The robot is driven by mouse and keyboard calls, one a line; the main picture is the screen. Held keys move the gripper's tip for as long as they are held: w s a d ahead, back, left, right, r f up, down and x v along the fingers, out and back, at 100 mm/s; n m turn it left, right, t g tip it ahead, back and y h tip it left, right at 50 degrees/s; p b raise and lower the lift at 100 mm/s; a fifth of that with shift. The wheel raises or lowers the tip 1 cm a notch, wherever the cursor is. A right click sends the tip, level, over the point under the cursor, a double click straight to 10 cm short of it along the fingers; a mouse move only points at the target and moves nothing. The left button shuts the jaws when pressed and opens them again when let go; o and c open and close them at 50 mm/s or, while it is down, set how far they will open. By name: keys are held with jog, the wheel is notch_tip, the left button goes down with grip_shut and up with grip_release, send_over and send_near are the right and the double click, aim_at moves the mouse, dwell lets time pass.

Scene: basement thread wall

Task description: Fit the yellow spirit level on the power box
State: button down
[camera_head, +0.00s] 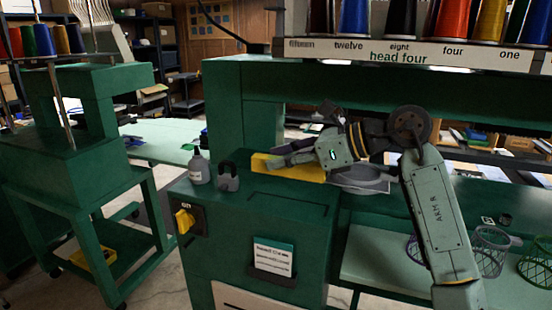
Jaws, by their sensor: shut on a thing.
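The yellow spirit level (302,174) shows as a bright yellow bar at the back of the green power box (235,232). My gripper (278,160) reaches in from the right and is shut on the level, with its fingers covering part of the level's upper side. The level lies low, at or just above the box top; I cannot tell whether it touches.
A grey bottle (199,168) and a grey padlock-shaped object (228,178) stand on the box's left end, close to the level. A grey dish-like thing (358,182) lies right of it. Thread cones (450,18) stand above. Wire baskets (490,252) are at lower right.

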jog(key=b, duration=0.3)
send_over(283, 203)
jog(key=shift+a+f, duration=0.1)
jog(key=shift+f, duration=2.45)
jog(key=shift+f+b, duration=0.35)
jog(key=shift+f, duration=0.05)
jog(key=shift+f+b, duration=0.1)
jog(key=shift+b, duration=0.2)
jog(key=shift+f+b, duration=0.25)
jog(key=shift+b, duration=0.05)
jog(key=shift+r, duration=0.1)
jog(key=c, duration=1.3)
grip_release()
